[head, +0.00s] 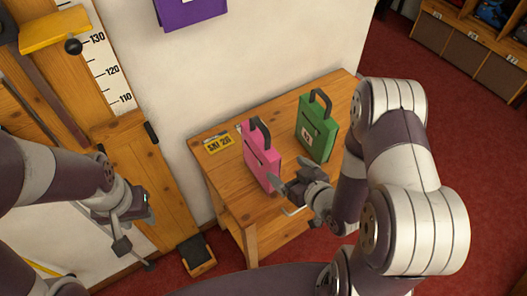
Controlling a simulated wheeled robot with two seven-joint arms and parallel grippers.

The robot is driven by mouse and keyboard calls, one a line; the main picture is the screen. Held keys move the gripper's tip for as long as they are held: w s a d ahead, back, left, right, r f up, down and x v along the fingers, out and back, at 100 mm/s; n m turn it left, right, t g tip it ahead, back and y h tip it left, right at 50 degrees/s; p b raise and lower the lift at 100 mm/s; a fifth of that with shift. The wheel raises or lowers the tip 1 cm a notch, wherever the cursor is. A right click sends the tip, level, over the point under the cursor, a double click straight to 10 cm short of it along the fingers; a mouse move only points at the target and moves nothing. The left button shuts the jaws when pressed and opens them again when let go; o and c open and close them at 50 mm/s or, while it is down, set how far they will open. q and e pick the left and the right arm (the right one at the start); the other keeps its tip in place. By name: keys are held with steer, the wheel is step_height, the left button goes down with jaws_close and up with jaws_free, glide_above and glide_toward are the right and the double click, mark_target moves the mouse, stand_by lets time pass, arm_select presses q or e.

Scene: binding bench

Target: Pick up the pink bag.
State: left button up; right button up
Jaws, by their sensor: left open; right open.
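The pink bag (261,157) stands upright on the wooden bench (230,182), with its dark handle on top. A green bag (317,132) with a dark handle stands on the same bench to its right and further back. My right gripper (284,191) is open at the lower right of the pink bag. One of its fingers overlaps the bag's lower edge in the picture; I cannot tell whether it touches. My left gripper (130,240) is open and empty, left of the bench and in front of the wooden measuring stand.
A yellow label card (219,143) lies on the bench left of the pink bag. A purple bag (190,10) hangs on the wall. A height scale (107,65) stands at the left. Wooden cubbies (470,48) are at the upper right, with clear red carpet before them.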

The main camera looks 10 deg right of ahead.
mark_target(276, 159)
steer(key=shift+w+a+f+p, duration=0.25)
steer(key=shift+w+a+p, duration=0.1)
steer(key=shift+w+a, duration=0.5)
steer(key=x, duration=0.2)
steer(key=d+p+x, duration=0.1)
steer(key=x, duration=0.2)
steer(key=shift+w+f, duration=0.15)
steer(key=shift+w, duration=0.25)
steer(key=shift+p+x, duration=0.7)
steer(key=shift+x, duration=0.55)
steer(key=shift+w+a+f, duration=0.1)
steer(key=shift+w+a, duration=0.15)
steer(key=shift+w+f, duration=0.15)
steer(key=shift+w, duration=0.1)
steer(key=shift+w+f, duration=0.15)
steer(key=shift+w, duration=0.05)
steer(key=shift+s, duration=0.1)
steer(key=c, duration=1.5)
jaws_close()
arm_select(q)
steer(key=r, duration=0.3)
steer(key=shift+s+r, duration=0.25)
